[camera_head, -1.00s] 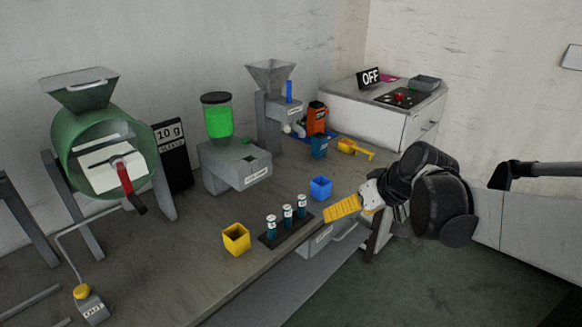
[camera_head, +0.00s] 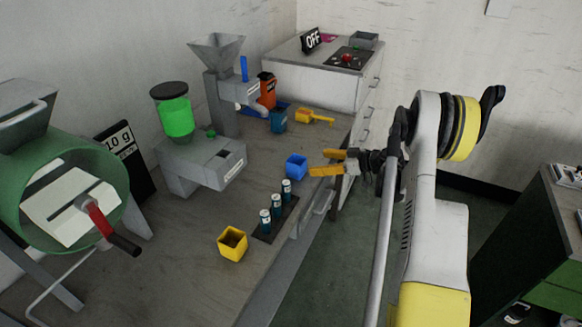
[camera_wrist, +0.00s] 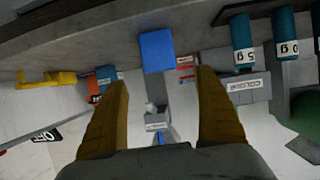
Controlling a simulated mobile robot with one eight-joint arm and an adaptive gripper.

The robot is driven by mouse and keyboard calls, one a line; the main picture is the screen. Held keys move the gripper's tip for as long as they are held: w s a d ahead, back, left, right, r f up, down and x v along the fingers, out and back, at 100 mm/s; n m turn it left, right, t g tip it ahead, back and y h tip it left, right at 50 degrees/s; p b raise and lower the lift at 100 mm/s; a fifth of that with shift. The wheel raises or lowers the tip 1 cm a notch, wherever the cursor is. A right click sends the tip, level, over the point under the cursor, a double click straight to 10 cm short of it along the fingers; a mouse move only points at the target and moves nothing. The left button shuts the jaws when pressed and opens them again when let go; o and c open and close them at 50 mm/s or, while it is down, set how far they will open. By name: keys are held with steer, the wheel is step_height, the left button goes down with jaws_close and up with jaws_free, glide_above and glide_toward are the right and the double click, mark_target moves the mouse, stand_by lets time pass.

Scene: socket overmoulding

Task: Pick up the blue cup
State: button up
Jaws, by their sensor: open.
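The blue cup (camera_head: 296,167) stands upright on the grey workbench (camera_head: 190,235), near its front edge. In the wrist view, which looks upside down, the cup (camera_wrist: 157,50) shows as a plain blue block beyond and between my fingers. My gripper (camera_head: 318,163) is open, with two yellow fingers spread apart, just to the right of the cup and pointing at it. In the wrist view my gripper (camera_wrist: 162,82) has nothing between its fingertips. A gap seems to remain between the fingertips and the cup.
Several labelled teal vials stand in a dark rack (camera_head: 263,237) near the cup, with a yellow cup (camera_head: 232,243) beyond. A teal container (camera_head: 278,121), a yellow scoop (camera_head: 314,117) and an orange container (camera_head: 267,91) stand farther back. A grey dispenser (camera_head: 202,165) is left of the cup.

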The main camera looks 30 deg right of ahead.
mark_target(304, 163)
steer(key=b+x, duration=0.1)
steer(key=x, duration=0.3)
steer(key=shift+a+f, duration=0.1)
steer(key=shift+f, duration=0.05)
steer(key=x, duration=0.2)
steer(key=b+x, duration=0.2)
steer(key=x, duration=0.1)
steer(key=shift+w+a, duration=0.2)
steer(key=shift+w, duration=0.2)
steer(key=shift+r, duration=0.2)
steer(key=c, duration=1.1)
